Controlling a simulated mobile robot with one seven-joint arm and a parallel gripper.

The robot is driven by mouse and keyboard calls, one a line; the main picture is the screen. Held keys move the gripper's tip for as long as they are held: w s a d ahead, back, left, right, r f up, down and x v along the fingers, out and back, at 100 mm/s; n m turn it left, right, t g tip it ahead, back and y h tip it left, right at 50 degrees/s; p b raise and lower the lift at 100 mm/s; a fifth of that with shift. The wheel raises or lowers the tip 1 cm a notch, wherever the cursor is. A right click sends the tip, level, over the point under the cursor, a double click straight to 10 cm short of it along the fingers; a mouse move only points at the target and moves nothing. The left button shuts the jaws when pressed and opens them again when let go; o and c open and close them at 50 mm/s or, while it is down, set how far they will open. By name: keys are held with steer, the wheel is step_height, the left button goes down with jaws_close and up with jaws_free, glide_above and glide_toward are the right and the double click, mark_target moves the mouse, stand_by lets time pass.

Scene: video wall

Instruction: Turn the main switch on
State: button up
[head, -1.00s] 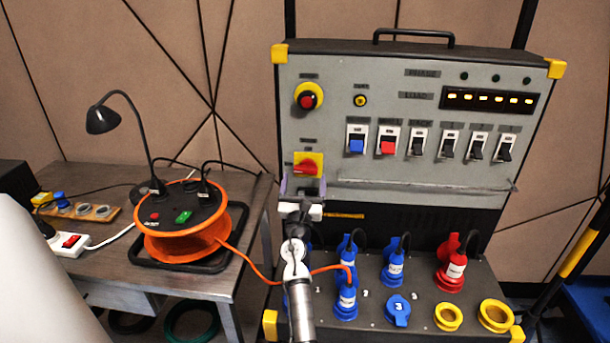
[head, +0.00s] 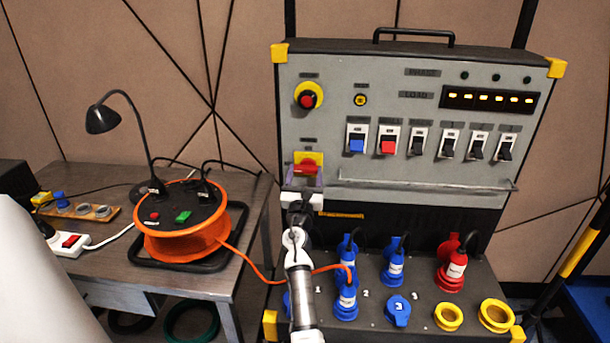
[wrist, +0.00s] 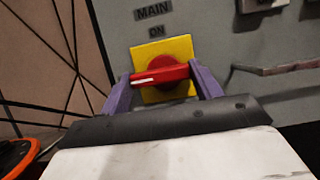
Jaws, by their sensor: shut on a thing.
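The main switch is a red rotary handle on a yellow plate (head: 314,157), low on the left of the grey panel. In the wrist view the red handle (wrist: 161,73) lies nearly level, its white mark at the left end. The words MAIN and ON stand above the plate. My gripper (wrist: 163,90) has its purple fingers at the handle's two ends, shut on it. In the head view my gripper (head: 304,179) reaches up to the switch from below and hides its lower part.
A red push button on yellow (head: 308,97) is above the switch. A row of rocker switches (head: 388,143) and a thin rail (head: 430,186) lie to the right. Blue plugs (head: 346,300) stand below. An orange cable reel (head: 185,240) sits on the left table.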

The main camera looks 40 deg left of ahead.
steer(key=shift+m, duration=0.5)
steer(key=m+h, duration=0.1)
steer(key=m, duration=0.1)
steer(key=m+t+h+b, duration=0.1)
steer(key=m+h, duration=0.1)
steer(key=m, duration=0.1)
steer(key=shift+s+a+m, duration=0.1)
steer(key=shift+a+m, duration=0.05)
steer(key=shift+m, duration=0.15)
steer(key=m+h+b, duration=0.1)
steer(key=m, duration=0.2)
steer(key=m+h+b, duration=0.1)
steer(key=m+h, duration=0.1)
steer(key=m, duration=0.1)
steer(key=shift+r, duration=0.15)
steer(key=m+h, duration=0.1)
steer(key=m, duration=0.1)
steer(key=m+g+h+b, duration=0.1)
steer(key=m, duration=0.2)
steer(key=shift+r, duration=0.2)
steer(key=m, duration=0.2)
steer(key=m+g+b, duration=0.1)
steer(key=m, duration=0.1)
steer(key=shift+r+m+g+h, duration=0.15)
steer(key=shift+m+g+h, duration=0.15)
steer(key=shift+h, duration=0.1)
steer(key=o, duration=1)
